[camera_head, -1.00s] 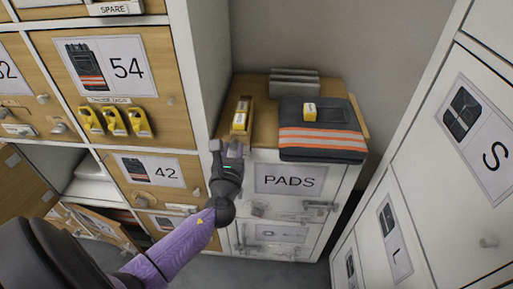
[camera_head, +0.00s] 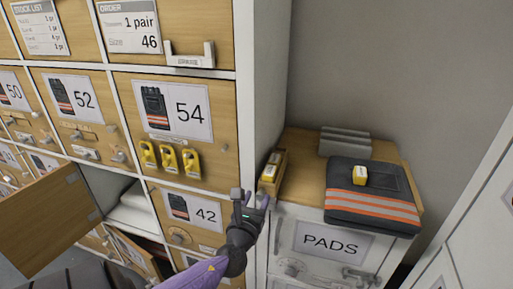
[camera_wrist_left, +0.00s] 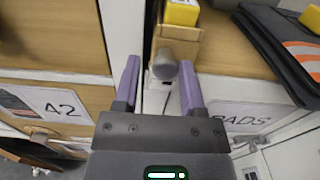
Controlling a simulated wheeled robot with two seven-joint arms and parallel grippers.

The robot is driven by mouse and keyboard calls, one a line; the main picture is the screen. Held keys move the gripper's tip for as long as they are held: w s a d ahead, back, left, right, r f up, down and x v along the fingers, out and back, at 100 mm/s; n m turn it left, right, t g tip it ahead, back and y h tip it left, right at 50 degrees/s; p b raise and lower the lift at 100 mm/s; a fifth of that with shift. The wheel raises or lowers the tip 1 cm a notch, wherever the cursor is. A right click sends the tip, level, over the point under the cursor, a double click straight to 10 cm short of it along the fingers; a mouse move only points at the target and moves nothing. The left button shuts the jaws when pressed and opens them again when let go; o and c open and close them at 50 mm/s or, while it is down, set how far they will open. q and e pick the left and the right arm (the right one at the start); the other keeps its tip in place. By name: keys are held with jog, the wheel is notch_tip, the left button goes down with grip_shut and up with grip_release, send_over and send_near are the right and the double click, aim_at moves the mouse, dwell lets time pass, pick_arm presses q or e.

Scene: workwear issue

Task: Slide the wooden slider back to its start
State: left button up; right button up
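A narrow wooden piece (camera_head: 281,163) with yellow-and-white blocks on it stands at the left edge of the wooden cabinet top (camera_head: 304,169). I take it for the slider's housing. In the left wrist view, a wooden front (camera_wrist_left: 183,52) under a yellow block (camera_wrist_left: 181,12) carries a round grey knob (camera_wrist_left: 165,65). My left gripper (camera_head: 252,196) is just in front of it. Its purple fingers (camera_wrist_left: 159,80) are open, one on each side of the knob, and do not visibly close on it. How far the slider is out cannot be told. My right gripper is out of view.
A dark folded garment with orange stripes (camera_head: 372,208) and a yellow block (camera_head: 359,175) lie right of the slider. Grey slabs (camera_head: 345,143) stand behind. A tall drawer cabinet (camera_head: 222,118) rises close on the left. An open door (camera_head: 45,217) juts out lower left.

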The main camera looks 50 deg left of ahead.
pick_arm(q)
jog(key=p+v, duration=0.1)
jog(key=v, duration=0.9)
jog(key=shift+p, duration=0.4)
jog(key=shift+f, duration=0.1)
